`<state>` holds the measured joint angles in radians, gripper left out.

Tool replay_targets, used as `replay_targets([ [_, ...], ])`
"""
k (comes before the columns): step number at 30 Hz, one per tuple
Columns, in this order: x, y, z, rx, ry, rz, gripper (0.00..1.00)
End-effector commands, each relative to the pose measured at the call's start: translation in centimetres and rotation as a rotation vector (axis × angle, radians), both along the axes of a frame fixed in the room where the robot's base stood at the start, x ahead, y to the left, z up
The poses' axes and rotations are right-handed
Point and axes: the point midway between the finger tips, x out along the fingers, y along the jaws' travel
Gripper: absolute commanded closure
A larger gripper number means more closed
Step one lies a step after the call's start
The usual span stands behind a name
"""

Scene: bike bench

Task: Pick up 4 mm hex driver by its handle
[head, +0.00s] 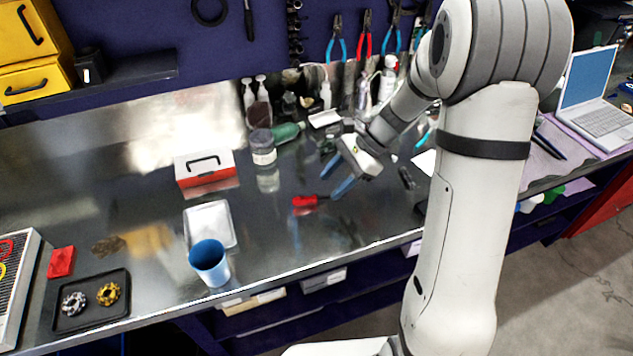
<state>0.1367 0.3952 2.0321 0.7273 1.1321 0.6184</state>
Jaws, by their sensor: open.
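The hex driver has a red handle (306,201) and lies on the shiny metal bench, with a short darker part to the right of the handle. My gripper (336,179) is above the bench, with two blue-tipped fingers spread wide apart. The fingers point down and left. The lower finger appears close to the right end of the driver in the picture, but I cannot tell whether they touch. Nothing is between the fingers. The size of the driver cannot be read.
A red and white toolbox (205,170), a silver tray (210,226) and a blue cup (209,264) stand to the left. A grey jar (263,149) and several bottles stand behind. A black tray (92,301) holds two small ring-shaped parts. Bench around the driver is mostly clear.

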Motion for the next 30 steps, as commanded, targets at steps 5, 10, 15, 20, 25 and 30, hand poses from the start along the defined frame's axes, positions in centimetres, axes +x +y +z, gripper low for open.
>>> replay_targets([
  [5, 1.8, 0.3, -1.2, 0.055, 0.087, -0.098, 0.53],
  [10, 1.9, 1.3, -2.3, 0.066, 0.105, -0.115, 0.53],
  [15, 1.7, 2.7, -3.6, 0.064, 0.103, -0.113, 0.53],
  [20, 1.6, 4.6, -5.1, 0.064, 0.105, -0.111, 0.53],
  [25, 1.4, 5.9, -6.6, 0.064, 0.102, -0.112, 0.53],
  [30, 1.4, 6.0, -6.8, 0.063, 0.100, -0.113, 0.53],
])
